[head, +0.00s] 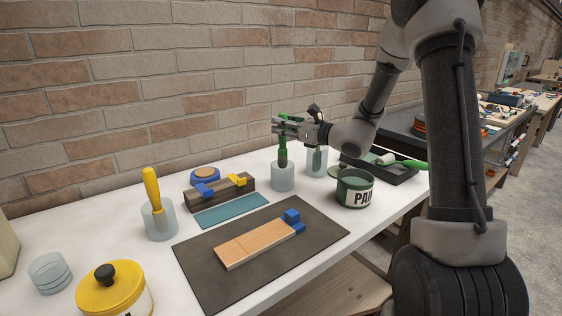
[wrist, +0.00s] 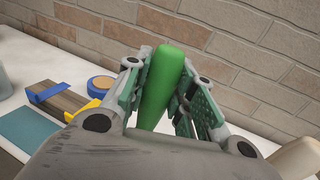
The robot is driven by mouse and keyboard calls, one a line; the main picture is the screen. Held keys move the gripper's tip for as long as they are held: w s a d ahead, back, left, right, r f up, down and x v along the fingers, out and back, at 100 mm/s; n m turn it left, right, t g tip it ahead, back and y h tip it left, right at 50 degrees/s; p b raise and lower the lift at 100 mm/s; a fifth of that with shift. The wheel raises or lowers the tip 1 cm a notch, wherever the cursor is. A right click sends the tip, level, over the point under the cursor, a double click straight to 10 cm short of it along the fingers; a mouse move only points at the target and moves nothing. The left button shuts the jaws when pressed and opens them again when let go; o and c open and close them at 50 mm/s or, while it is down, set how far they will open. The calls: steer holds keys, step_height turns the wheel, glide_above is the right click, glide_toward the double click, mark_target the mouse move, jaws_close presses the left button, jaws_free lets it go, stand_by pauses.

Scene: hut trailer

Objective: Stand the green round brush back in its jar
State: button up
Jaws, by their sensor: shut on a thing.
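The green round brush (head: 283,156) is upright, with its lower part in or right over a clear jar (head: 282,182) near the wall; I cannot tell whether its lower end touches the bottom. My gripper (head: 284,126) is shut on the brush's green handle, above the jar. In the wrist view the green handle (wrist: 161,84) stands between the two fingers of my gripper (wrist: 162,92). The jar is hidden in the wrist view.
Another clear jar (head: 317,163) stands close on the right. A paint tin (head: 354,190) is in front right. A wooden block with blue and yellow clamps (head: 219,193) is at left. A jar with a yellow-handled tool (head: 159,218) is farther left. A dark mat (head: 230,284) lies in front.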

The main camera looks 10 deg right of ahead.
mark_target(285, 145)
step_height(285, 145, down, 6)
steer(key=shift+f, duration=0.4)
steer(key=o, duration=1)
